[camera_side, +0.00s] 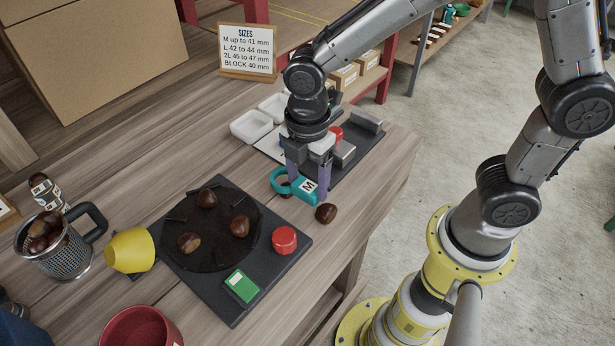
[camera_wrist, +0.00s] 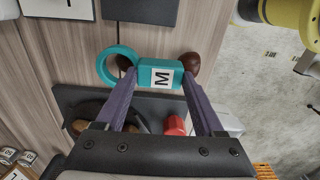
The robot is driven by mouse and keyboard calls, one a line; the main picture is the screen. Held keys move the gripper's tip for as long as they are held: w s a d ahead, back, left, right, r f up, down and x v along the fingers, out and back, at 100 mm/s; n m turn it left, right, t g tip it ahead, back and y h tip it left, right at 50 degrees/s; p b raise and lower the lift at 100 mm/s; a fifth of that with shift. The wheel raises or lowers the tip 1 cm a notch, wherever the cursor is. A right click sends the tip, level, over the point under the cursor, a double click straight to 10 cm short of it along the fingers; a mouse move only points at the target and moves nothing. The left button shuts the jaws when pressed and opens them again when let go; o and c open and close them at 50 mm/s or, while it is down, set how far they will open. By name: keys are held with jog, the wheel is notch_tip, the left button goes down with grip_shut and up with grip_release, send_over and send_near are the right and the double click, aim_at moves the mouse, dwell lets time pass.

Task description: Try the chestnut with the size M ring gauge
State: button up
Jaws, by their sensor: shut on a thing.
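The teal size M ring gauge (camera_side: 281,181) has a block handle with a white M label. My gripper (camera_side: 308,186) is shut on that handle, and the ring sticks out to the left. In the wrist view, the gauge (camera_wrist: 103,70) lies across between the fingertips (camera_wrist: 160,80). A chestnut (camera_side: 285,191) shows at the ring, partly hidden by it; in the wrist view this chestnut (camera_wrist: 124,62) shows past the ring's handle-side edge, not centred in it. I cannot tell the ring's height above it. Another chestnut (camera_side: 326,213) lies on the table right of the handle.
A dark round plate (camera_side: 215,262) on a black base holds 3 chestnuts, beside a red button (camera_side: 285,240) and a green display (camera_side: 241,286). White trays (camera_side: 251,126) and a sizes sign (camera_side: 247,52) are behind.

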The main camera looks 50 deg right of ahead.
jog(key=shift+f, duration=1.45)
dwell(0.6)
dwell(0.5)
jog(key=shift+r, duration=3.55)
jog(key=w+d+m, duration=0.2)
jog(key=w+d+f+m, duration=0.1)
jog(key=w+d+m, duration=0.1)
jog(key=w+d, duration=0.1)
jog(key=w+d+m, duration=0.2)
jog(key=w, duration=0.1)
jog(key=shift+w+d+f, duration=0.15)
jog(key=shift+d+f, duration=0.15)
jog(key=w+d+r+m, duration=0.1)
jog(key=w+d+m, duration=0.5)
jog(key=m, duration=0.9)
jog(key=shift+w+r+m, duration=0.3)
jog(key=shift+w+r, duration=0.05)
jog(key=shift+w, duration=0.45)
